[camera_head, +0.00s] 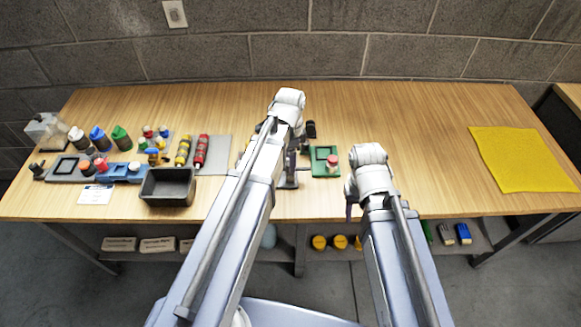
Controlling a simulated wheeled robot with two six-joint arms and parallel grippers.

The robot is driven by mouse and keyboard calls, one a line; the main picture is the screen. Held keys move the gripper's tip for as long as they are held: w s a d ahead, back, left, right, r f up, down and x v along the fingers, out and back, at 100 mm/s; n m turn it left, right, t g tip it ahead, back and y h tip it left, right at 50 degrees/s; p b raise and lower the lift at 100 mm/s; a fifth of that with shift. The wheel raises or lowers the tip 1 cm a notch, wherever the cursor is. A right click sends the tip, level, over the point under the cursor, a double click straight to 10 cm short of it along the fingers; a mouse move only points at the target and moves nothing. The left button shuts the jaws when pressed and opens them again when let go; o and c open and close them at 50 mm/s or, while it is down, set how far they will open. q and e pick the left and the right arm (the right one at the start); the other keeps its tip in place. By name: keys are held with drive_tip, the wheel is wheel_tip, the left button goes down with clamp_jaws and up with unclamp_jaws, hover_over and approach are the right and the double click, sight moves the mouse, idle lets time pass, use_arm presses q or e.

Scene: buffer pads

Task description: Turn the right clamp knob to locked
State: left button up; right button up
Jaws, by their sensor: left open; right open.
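A small green plate (319,152) with a dark square frame lies near the middle of the table. A pink-red knob-like cap (332,161) stands at its lower right; I cannot tell whether this is the right clamp knob or how it is turned. My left gripper (291,166), open, points down just left of the green plate, partly hidden by its arm. A small grey fixture (288,183) shows at its fingertips; I cannot tell whether they touch. My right gripper (349,209), open, is right of and nearer than the green plate, mostly hidden by its wrist.
The wooden table (430,140) is clear between the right arm and a yellow cloth (525,157). At left are a black bin (168,188), a blue fixture (120,172), several bottles and a grey mat (212,152). A black object (311,129) stands behind the green plate.

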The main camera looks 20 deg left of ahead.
use_arm(q)
drive_tip(key=shift+f, duration=0.5)
drive_tip(key=shift+c, duration=0.3)
clamp_jaws()
